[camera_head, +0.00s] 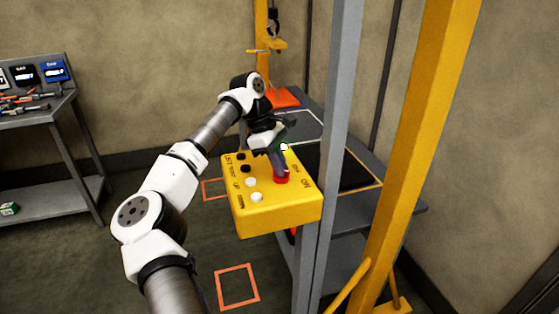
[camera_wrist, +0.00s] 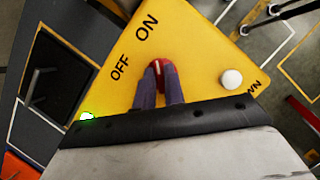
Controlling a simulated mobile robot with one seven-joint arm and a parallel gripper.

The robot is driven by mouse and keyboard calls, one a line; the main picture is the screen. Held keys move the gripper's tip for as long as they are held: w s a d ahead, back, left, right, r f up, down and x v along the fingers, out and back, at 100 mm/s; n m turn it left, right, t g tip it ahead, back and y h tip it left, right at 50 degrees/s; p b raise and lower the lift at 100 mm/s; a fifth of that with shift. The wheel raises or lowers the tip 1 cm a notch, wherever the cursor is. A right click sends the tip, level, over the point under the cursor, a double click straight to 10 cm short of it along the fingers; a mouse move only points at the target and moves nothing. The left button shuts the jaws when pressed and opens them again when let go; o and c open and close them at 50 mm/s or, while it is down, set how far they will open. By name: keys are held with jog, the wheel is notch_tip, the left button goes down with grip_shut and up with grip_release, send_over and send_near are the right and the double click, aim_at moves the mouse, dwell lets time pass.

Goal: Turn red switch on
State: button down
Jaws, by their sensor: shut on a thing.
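The red switch (camera_wrist: 168,68) is a round red knob on the yellow control box (camera_wrist: 205,60), beside the printed words OFF and ON. In the head view the red switch (camera_head: 282,179) sits near the box's right side. My gripper (camera_wrist: 161,82) is shut on the knob, one finger on each side. In the head view my gripper (camera_head: 279,168) reaches down onto it from above. A pale mark on the knob's top points roughly toward the ON side; its exact angle is hard to tell. A green lamp (camera_wrist: 87,116) glows at the box's edge.
A white button (camera_wrist: 232,79) sits near the knob. The yellow box (camera_head: 275,218) also has black and white buttons. A grey post (camera_head: 340,100) and a yellow post (camera_head: 425,120) stand to the right. A tool bench (camera_head: 45,125) is at the left. Open floor lies between.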

jog(key=shift+m, duration=0.6)
jog(key=c, duration=1.5)
grip_release()
jog(key=shift+r, duration=0.1)
jog(key=v, duration=0.6)
jog(key=p+v, duration=0.1)
jog(key=v, duration=0.6)
jog(key=shift+w+r, duration=0.25)
jog(key=shift+r, duration=0.05)
